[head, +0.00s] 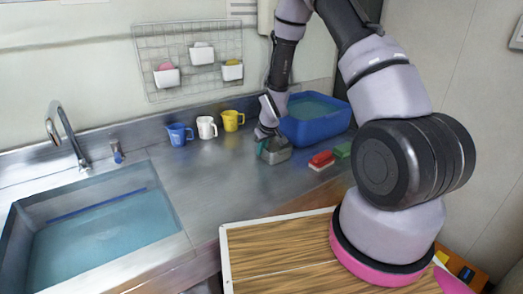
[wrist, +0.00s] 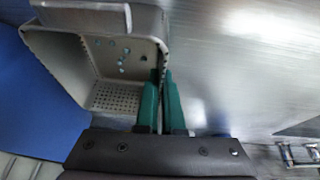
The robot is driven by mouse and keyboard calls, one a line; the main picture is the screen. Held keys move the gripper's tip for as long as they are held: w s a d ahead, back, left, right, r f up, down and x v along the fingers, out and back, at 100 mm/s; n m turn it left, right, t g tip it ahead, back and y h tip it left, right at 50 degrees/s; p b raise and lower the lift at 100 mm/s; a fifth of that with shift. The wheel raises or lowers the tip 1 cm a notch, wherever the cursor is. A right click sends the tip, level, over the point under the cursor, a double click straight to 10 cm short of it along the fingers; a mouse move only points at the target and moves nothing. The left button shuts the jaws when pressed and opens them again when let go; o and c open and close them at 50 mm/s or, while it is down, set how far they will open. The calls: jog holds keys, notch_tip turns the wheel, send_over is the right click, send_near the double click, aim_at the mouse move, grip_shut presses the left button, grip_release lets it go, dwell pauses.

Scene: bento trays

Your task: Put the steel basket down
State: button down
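The steel basket (head: 276,153) is a small grey metal box at the counter's back, just in front of the blue tub. In the wrist view the basket (wrist: 95,52) shows its open inside, with a perforated panel and several bluish holes. My gripper (head: 264,146) is at the basket's left side in the head view. In the wrist view, the green fingers of my gripper (wrist: 161,85) are close together with the basket's side wall between them. The basket looks at or very near counter level; I cannot tell whether its underside touches.
The blue tub (head: 318,130) with water stands close behind the basket. A red brush (head: 321,160) and a green one (head: 343,150) lie to the right. Blue (head: 180,134), white (head: 207,127) and yellow (head: 233,120) cups stand left. The steel counter (head: 215,175) is clear in front.

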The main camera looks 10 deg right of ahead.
jog(key=c, duration=1)
grip_release()
jog(key=shift+f, duration=0.1)
jog(key=shift+c, duration=0.2)
